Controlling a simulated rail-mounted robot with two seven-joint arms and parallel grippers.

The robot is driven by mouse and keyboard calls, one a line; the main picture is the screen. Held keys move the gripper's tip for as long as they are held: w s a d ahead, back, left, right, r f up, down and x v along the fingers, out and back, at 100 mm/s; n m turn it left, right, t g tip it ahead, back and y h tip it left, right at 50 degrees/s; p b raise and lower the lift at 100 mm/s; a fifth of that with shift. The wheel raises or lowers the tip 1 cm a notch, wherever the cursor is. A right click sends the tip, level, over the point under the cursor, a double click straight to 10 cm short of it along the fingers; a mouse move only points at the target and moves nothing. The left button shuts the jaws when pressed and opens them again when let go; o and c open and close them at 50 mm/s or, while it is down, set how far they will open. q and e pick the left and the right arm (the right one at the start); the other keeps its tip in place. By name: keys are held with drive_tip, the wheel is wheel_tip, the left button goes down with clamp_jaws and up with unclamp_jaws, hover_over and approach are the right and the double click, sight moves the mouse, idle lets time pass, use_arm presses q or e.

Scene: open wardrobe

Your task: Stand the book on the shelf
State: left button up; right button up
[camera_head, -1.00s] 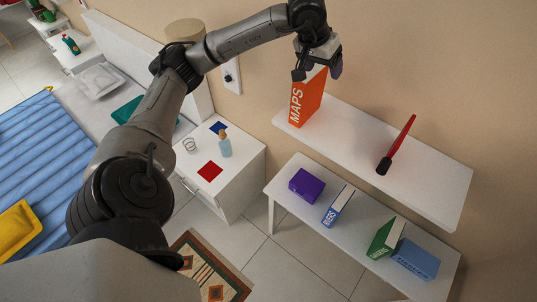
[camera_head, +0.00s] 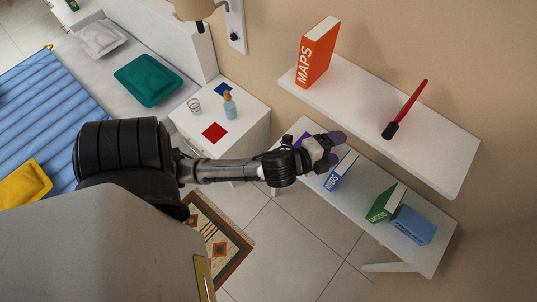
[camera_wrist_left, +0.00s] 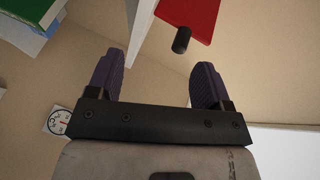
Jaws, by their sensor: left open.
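The orange MAPS book (camera_head: 317,55) stands upright on the left part of the white upper shelf (camera_head: 430,150), with no gripper touching it. My left gripper (camera_head: 335,149) is open, below and in front of that shelf, over the left part of the lower white shelf (camera_head: 395,252). My right gripper is not in view.
A red brush (camera_head: 406,110) with a black end lies on the upper shelf, right of MAPS. The green book (camera_head: 384,203) and a light blue book (camera_head: 414,226) are on the lower shelf. A white nightstand (camera_head: 240,140) stands at left.

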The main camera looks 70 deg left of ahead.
use_arm(q)
drive_tip(key=s+d+f+n+g+h, duration=0.1)
drive_tip(key=s+d+f+n+g, duration=0.2)
drive_tip(key=s, duration=0.7)
drive_tip(key=s+d+f+n+g+h, duration=0.1)
drive_tip(key=s+d+f+n+g, duration=0.2)
drive_tip(key=s+f+n+g, duration=0.5)
wheel_tip(320, 180, down, 2)
drive_tip(key=shift+s+d+f+g, duration=0.3)
drive_tip(key=shift+s+g, duration=0.3)
drive_tip(key=shift+s, duration=0.3)
